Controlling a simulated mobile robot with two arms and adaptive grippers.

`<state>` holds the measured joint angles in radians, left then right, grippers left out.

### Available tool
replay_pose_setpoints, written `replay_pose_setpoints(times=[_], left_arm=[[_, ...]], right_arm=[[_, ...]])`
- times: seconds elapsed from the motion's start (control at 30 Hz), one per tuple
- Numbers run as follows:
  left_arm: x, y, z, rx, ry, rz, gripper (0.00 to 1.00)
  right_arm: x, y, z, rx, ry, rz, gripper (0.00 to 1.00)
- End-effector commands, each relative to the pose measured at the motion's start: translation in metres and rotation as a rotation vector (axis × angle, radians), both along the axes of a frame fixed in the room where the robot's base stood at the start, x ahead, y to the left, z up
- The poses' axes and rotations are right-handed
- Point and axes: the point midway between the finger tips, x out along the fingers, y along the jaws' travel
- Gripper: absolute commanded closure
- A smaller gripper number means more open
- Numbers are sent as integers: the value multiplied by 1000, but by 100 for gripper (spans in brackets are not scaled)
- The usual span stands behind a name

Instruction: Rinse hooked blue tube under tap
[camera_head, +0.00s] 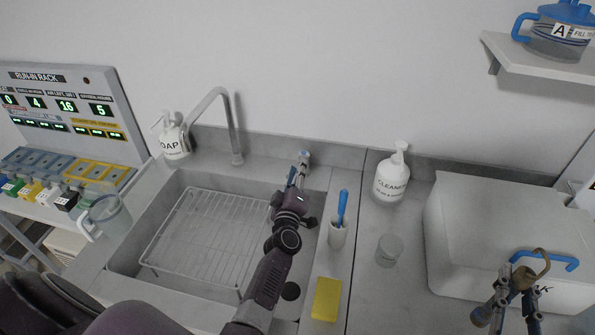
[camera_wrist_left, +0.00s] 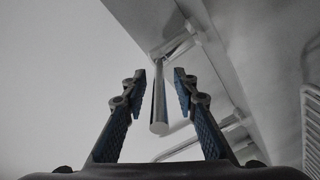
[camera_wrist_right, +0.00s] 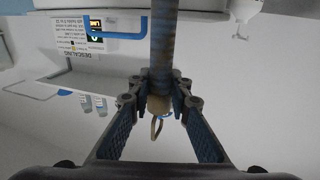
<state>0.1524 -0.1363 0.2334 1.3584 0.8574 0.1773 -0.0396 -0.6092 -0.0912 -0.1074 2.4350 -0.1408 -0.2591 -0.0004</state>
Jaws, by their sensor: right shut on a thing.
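My right gripper (camera_head: 512,283) is at the right, in front of the white box. It is shut on a hooked tube (camera_head: 541,260), whose bent end looks brownish. The right wrist view shows the tube's blurred, brown-stained bluish shaft (camera_wrist_right: 164,45) between the fingers, with a small loop below. The curved grey tap (camera_head: 213,100) stands behind the sink, its outlet over the left back part. No water stream is visible. My left gripper (camera_head: 299,168) is at the sink's back right edge, fingers apart. A grey metal cylinder (camera_wrist_left: 159,105) shows between them; I cannot tell if they touch it.
The sink holds a wire rack (camera_head: 205,240). A brush cup (camera_head: 338,235), yellow sponge (camera_head: 326,299), small jar (camera_head: 389,250) and cleaner bottle (camera_head: 391,178) stand right of it. The white box (camera_head: 490,210) has a blue handle (camera_head: 562,261). A soap bottle (camera_head: 175,140) stands behind left.

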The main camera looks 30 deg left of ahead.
Motion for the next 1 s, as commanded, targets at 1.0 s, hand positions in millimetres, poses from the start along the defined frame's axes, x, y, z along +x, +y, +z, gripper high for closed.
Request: replay_pose_setpoints(times=[1.0], left_arm=[[9, 4, 0, -1, 0, 0, 100]], right_arm=[[0, 0, -3, 0, -1, 0, 100]])
